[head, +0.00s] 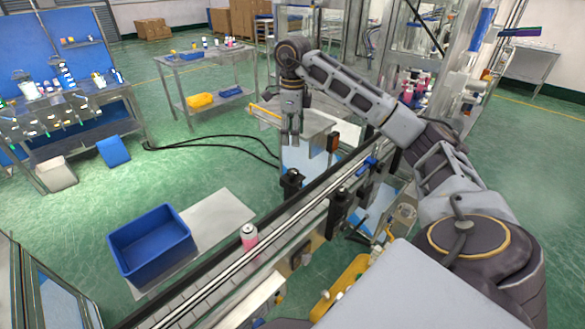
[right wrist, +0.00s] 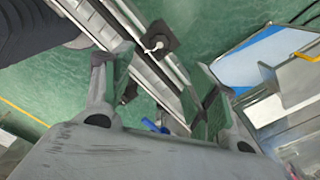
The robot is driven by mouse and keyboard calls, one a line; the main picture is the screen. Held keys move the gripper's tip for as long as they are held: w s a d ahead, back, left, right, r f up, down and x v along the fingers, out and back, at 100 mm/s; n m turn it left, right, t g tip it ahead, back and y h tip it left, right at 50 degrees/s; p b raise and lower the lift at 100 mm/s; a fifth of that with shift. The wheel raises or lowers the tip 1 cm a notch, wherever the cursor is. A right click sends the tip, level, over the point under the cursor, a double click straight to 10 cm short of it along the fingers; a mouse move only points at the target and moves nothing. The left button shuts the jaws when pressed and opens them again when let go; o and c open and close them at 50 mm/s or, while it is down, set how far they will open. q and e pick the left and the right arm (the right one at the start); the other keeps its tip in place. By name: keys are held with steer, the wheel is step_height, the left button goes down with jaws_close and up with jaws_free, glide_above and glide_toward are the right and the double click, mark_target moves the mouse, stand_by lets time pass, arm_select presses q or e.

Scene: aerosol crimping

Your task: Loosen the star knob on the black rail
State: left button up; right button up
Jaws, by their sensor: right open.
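My right gripper (head: 290,138) hangs fingers-down from my right arm, above the far part of the conveyor line. It is open, with a clear gap between its fingers. In the right wrist view the open gripper (right wrist: 158,92) has nothing between its fingers, and the rails pass below it. A black fitting (head: 291,181) stands beside the far conveyor, below the gripper and apart from it. A dark block with a pale part (right wrist: 158,40) sits by the rails in the right wrist view. I cannot make out which part is the star knob. My left gripper is out of view.
A pink can (head: 249,236) stands on the conveyor. Metal guide rails (head: 290,222) run along it, with black mounts (head: 338,212) on the near side. A blue bin (head: 150,243) is at left. Machine frames stand at the right.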

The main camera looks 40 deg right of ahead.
mark_target(293, 171)
steer(key=shift+f+p, duration=1)
steer(key=shift+f, duration=5.9)
steer(key=c, duration=1)
steer(key=shift+c, duration=0.2)
